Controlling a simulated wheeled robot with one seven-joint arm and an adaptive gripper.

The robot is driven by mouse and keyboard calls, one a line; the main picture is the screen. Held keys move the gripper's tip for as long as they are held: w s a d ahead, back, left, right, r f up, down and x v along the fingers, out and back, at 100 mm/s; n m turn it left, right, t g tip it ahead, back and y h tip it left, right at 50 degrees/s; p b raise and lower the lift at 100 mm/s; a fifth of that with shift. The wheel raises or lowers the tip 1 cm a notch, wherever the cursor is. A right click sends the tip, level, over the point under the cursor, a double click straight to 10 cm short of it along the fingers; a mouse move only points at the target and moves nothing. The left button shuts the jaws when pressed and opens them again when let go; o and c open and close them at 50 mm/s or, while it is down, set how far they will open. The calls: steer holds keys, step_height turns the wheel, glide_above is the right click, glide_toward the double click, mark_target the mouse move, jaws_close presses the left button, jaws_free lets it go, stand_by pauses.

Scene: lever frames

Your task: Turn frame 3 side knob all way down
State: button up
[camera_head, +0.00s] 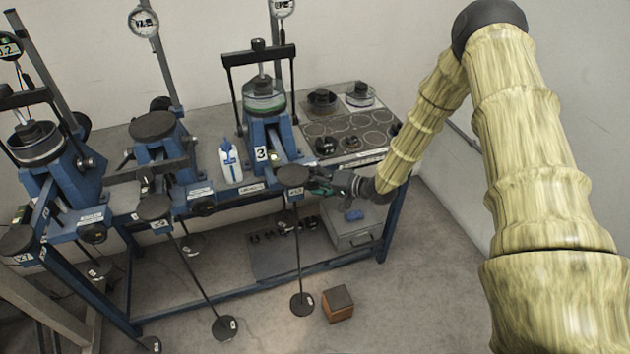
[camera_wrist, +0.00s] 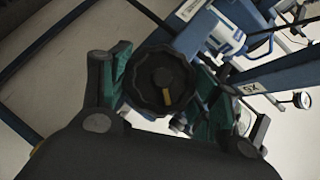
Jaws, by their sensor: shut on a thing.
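Frame 3 (camera_head: 270,135) is a blue lever frame with a white "3" label, a dial gauge above and a black crossbar, at the middle of the bench in the head view. My gripper (camera_head: 318,187) reaches its lower right side from the right. In the wrist view, a black scalloped side knob (camera_wrist: 150,93) with a short yellow mark on its face sits between the green-padded fingers of my gripper (camera_wrist: 163,92). The fingers are shut on the knob's sides. In the head view the knob is hidden behind the gripper and the round black weight pan.
Two similar blue frames (camera_head: 165,160) stand to the left. A white bottle (camera_head: 230,160) stands left of frame 3. A tray of weights (camera_head: 345,120) lies on the bench behind. A round black pan (camera_head: 293,177) hangs close to my gripper. A grey box (camera_head: 355,232) is below.

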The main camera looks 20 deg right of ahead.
steer(key=shift+s+f, duration=0.1)
steer(key=o, duration=1)
steer(key=v, duration=1.2)
